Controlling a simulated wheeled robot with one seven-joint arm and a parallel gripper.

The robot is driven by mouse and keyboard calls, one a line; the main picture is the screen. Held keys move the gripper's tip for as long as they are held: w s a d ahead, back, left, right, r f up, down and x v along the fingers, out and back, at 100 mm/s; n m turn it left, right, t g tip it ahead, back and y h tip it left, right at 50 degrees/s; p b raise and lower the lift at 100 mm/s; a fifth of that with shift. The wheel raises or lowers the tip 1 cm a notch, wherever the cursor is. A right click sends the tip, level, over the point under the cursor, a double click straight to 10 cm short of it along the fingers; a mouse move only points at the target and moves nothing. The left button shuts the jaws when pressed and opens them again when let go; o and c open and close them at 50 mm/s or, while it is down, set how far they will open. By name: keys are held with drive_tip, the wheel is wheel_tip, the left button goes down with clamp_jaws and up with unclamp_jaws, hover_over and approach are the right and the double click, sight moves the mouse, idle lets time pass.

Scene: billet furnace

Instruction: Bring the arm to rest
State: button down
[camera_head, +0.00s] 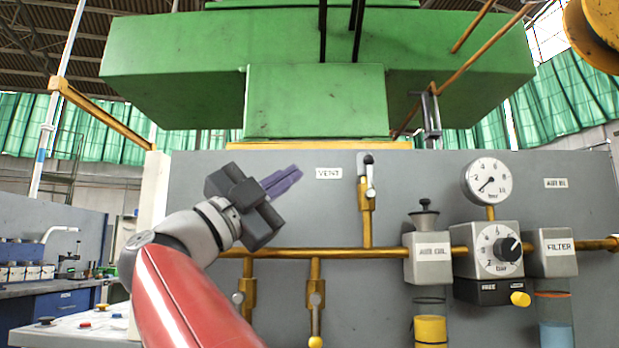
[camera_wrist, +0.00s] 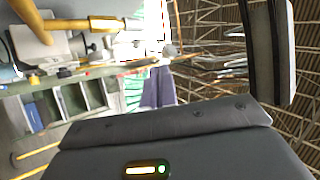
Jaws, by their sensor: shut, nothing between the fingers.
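My gripper (camera_head: 284,181) is at the left middle of the head view, at the end of my red and white arm. Its two purple fingers lie together, pointing right and slightly up, with nothing between them. They are in front of the grey panel (camera_head: 330,215), left of the VENT label (camera_head: 329,173); I cannot tell the gap to the panel. In the wrist view the purple fingers (camera_wrist: 158,88) also show close together.
A brass pipe (camera_head: 340,253) runs across the panel, with a vent valve (camera_head: 366,195), lower valves (camera_head: 315,298), a gauge (camera_head: 487,181) and a regulator (camera_head: 487,250). A green machine body (camera_head: 315,100) hangs above. A workbench (camera_head: 60,290) stands at the left.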

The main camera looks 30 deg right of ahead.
drive_tip(key=shift+a+f, duration=0.15)
drive_tip(key=shift+a, duration=0.45)
drive_tip(key=w+a+f+n+t+y, duration=0.2)
drive_tip(key=w+a+n+t+y, duration=0.2)
drive_tip(key=n+t+y, duration=0.55)
drive_tip(key=w+a+f+n+t+y, duration=0.25)
drive_tip(key=a+n+t+y, duration=0.2)
drive_tip(key=n+t, duration=1)
drive_tip(key=w+a+f+n+g+y, duration=0.1)
drive_tip(key=a+f+n+g+y, duration=0.1)
drive_tip(key=f+n+y, duration=0.35)
drive_tip(key=w+a+f+n+g+y, duration=0.1)
drive_tip(key=a+f+n+g+y, duration=0.1)
drive_tip(key=f+y, duration=0.7)
drive_tip(key=s+d+f+g+h, duration=0.1)
drive_tip(key=s+f+g, duration=0.4)
drive_tip(key=f, duration=0.7)
drive_tip(key=s+d+f+g+h, duration=0.1)
drive_tip(key=s+f+g, duration=0.4)
drive_tip(key=f, duration=0.8)
drive_tip(key=s+d+f+g+h, duration=0.1)
drive_tip(key=s+f+g, duration=0.3)
drive_tip(key=s+f, duration=0.6)
wheel_tip(320, 180, down, 3)
drive_tip(key=shift+s+d+f+g, duration=0.2)
drive_tip(key=shift+d+g, duration=0.15)
drive_tip(key=shift+g, duration=0.05)
